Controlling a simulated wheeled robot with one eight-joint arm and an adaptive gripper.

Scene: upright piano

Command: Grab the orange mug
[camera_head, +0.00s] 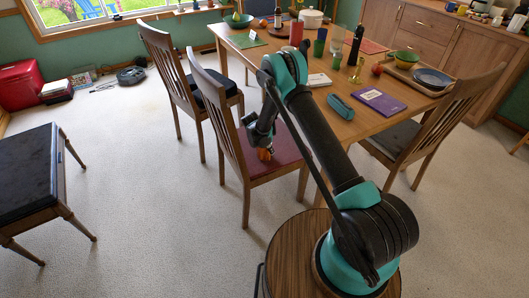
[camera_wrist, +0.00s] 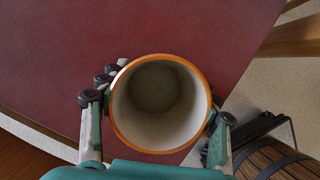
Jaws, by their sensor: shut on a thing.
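The orange mug (camera_wrist: 117,125) fills the middle of the wrist view, with its open rim facing the camera and a pale, empty inside. My gripper (camera_wrist: 160,122) has a finger on each side of the mug and is shut on it. In the head view, a small part of the orange mug (camera_head: 264,154) shows below my gripper (camera_head: 262,146), over the red seat of a chair. I cannot tell whether the mug's base touches the seat.
The chair with the red seat (camera_head: 285,150) stands beside the dining table (camera_head: 347,132). Its backrest is left of my gripper. The table holds a purple book (camera_head: 380,101), a teal case (camera_head: 340,106), bottles and bowls. Open carpet lies to the left.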

